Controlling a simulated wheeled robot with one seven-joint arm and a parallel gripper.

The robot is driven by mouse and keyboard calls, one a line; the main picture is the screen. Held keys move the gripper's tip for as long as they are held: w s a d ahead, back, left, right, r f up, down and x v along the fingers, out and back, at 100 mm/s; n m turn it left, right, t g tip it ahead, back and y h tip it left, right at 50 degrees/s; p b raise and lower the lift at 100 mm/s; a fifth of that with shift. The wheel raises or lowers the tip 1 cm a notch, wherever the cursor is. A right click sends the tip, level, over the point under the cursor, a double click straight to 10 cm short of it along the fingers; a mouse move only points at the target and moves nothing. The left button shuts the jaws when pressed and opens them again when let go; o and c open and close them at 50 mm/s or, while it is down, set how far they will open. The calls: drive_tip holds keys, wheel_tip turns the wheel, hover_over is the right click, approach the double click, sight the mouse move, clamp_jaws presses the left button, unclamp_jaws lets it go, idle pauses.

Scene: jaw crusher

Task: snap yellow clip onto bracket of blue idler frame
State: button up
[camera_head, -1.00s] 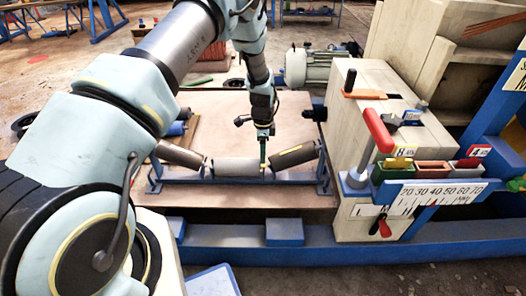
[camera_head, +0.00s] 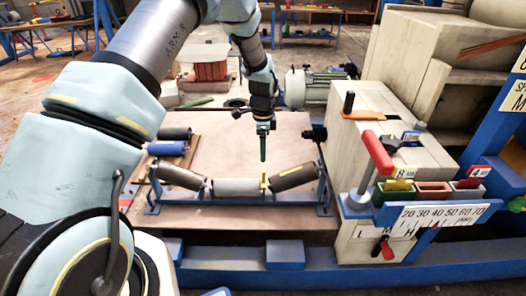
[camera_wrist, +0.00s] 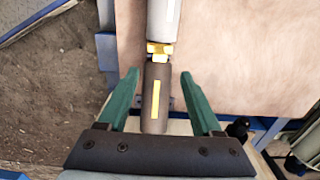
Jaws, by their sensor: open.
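The blue idler frame (camera_head: 240,199) stands on the board and carries a grey middle roller (camera_head: 235,187) between two tilted dark rollers. The yellow clip (camera_head: 264,182) sits upright at the joint between the middle and right rollers. In the wrist view the clip (camera_wrist: 158,48) lies across the bracket between the rollers; I cannot tell whether it is fully snapped on. My gripper (camera_head: 263,157) points down above the clip, apart from it. In the wrist view my green gripper fingers (camera_wrist: 158,80) are spread wide with nothing held between them.
Spare rollers, one blue (camera_head: 167,149), lie at the board's left. The crusher block with a red-handled lever (camera_head: 377,150) and coloured bins (camera_head: 433,189) stands close at right. A grey motor (camera_head: 308,88) is behind. The board (camera_head: 210,125) behind the idler is mostly clear.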

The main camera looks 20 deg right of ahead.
sight(264, 170)
drive_tip(key=shift+c, duration=0.2)
drive_tip(key=shift+c, duration=0.7)
drive_tip(key=shift+f+m, duration=0.15)
drive_tip(key=shift+m, duration=0.55)
drive_tip(key=shift+c, duration=0.8)
drive_tip(key=m, duration=0.4)
drive_tip(key=shift+d+f+m+b, duration=0.1)
drive_tip(key=shift+f+m+b, duration=0.05)
drive_tip(key=shift+m+b, duration=0.25)
drive_tip(key=c, duration=0.4)
drive_tip(key=shift+f+m, duration=0.15)
drive_tip(key=shift+m, duration=0.45)
clamp_jaws()
wheel_tip(264, 170, down, 6)
drive_tip(key=b, duration=0.5)
drive_tip(key=shift+r, duration=0.2)
